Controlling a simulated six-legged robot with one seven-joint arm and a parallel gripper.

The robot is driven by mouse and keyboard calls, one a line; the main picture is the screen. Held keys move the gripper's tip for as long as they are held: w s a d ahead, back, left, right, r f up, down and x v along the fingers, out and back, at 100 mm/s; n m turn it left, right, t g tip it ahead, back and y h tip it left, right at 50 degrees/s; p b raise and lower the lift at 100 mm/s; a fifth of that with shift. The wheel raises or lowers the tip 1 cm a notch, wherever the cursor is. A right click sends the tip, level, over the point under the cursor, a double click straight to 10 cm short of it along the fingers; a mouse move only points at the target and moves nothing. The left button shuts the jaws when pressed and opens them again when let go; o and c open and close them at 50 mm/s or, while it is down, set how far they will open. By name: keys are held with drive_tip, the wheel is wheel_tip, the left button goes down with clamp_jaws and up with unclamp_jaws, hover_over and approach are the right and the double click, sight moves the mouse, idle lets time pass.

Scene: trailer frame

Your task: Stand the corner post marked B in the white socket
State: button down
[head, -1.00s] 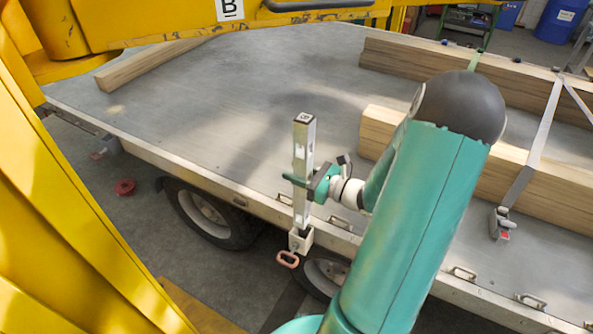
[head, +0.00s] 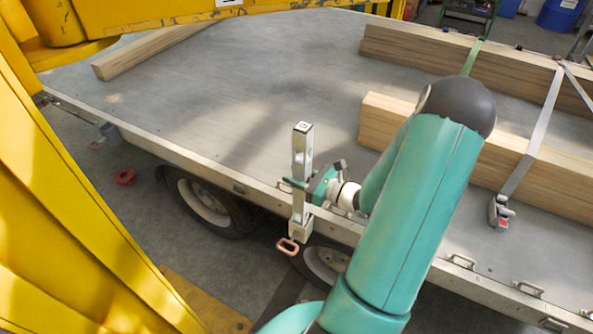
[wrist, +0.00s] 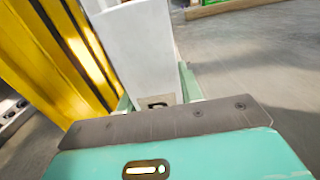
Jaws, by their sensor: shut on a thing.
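My gripper (head: 308,187) is shut on a pale metal post (head: 302,150), holding it upright at the trailer's near edge. The post's top carries a small dark mark, too small to read in the head view. In the wrist view the post (wrist: 137,45) fills the upper middle, with a partly hidden dark mark low on it that resembles a B. The white socket (head: 299,231) is at the trailer edge at the post's lower end, with a reddish pin handle (head: 287,246) beside it. I cannot tell how deep the post's end sits in it.
Strapped timber beams (head: 450,140) lie on the grey trailer bed (head: 240,100) at right. Another beam (head: 150,52) lies at back left. My yellow frame crosses the left and top. A grey bracket (head: 110,132) is on the trailer's left edge; a red ring (head: 124,176) lies on the floor.

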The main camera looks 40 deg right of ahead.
sight(297, 190)
drive_tip(key=shift+f, duration=3.15)
drive_tip(key=c, duration=0.8)
unclamp_jaws()
drive_tip(key=shift+c, duration=0.2)
drive_tip(key=shift+s, duration=0.1)
drive_tip(key=v, duration=1.3)
drive_tip(key=shift+s, duration=0.35)
drive_tip(key=shift+d, duration=0.1)
